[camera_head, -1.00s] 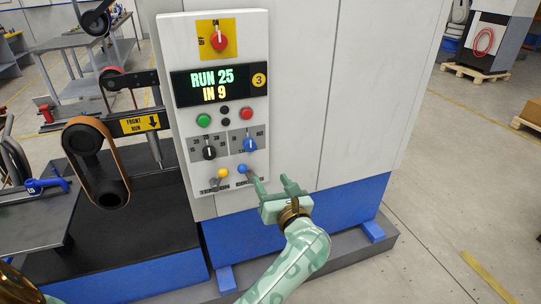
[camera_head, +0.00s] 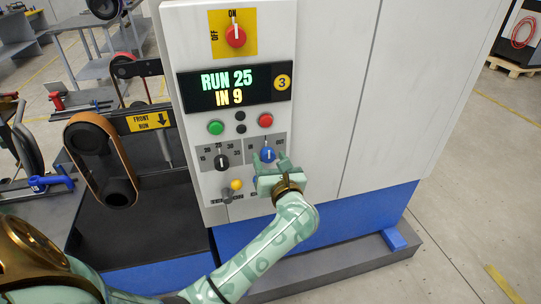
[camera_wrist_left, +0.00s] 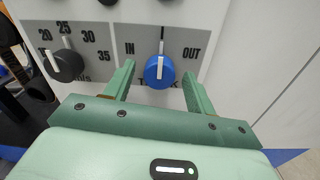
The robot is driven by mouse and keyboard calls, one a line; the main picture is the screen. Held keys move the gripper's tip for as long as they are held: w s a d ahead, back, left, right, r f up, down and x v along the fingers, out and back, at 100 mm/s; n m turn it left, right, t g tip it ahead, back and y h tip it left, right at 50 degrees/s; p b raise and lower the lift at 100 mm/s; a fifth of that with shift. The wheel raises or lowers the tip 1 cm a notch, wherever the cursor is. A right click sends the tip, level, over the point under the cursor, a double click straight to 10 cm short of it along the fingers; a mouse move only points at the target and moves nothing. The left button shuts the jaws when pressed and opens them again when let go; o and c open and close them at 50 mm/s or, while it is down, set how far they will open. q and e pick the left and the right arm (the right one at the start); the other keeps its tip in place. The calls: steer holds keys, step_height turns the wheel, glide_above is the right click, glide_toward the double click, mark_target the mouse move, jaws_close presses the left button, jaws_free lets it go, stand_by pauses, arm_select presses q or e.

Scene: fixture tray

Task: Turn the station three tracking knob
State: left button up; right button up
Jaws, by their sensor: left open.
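The blue tracking knob (camera_head: 268,155) is on the station panel, on a grey plate. In the left wrist view the knob (camera_wrist_left: 160,72) has its white pointer straight up, midway between the IN and OUT marks. My left gripper (camera_head: 268,161) is open, its two fingers reaching toward the panel. In the wrist view the fingers (camera_wrist_left: 158,76) stand either side of the knob with a gap on each side; whether they reach fully around it I cannot tell. My right gripper is not in view.
A display (camera_head: 236,88) reads RUN 25, IN 9, with a yellow 3 badge. A black speed knob (camera_head: 221,161) sits left of the blue one. Green (camera_head: 215,128) and red (camera_head: 265,120) buttons are above. A yellow-tipped lever (camera_head: 236,185) is below. A belt (camera_head: 92,180) is left.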

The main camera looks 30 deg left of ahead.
arm_select(q)
steer(key=c, duration=1)
steer(key=m+p, duration=0.3)
steer(key=shift+r+m+p, duration=0.35)
steer(key=shift+m, duration=0.05)
steer(key=shift+f+m, duration=0.15)
steer(key=shift+m, duration=0.15)
steer(key=shift+f, duration=0.2)
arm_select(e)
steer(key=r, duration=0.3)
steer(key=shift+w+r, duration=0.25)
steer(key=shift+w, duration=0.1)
arm_select(q)
steer(key=o, duration=1)
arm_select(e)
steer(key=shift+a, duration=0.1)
arm_select(q)
steer(key=shift+d, duration=0.1)
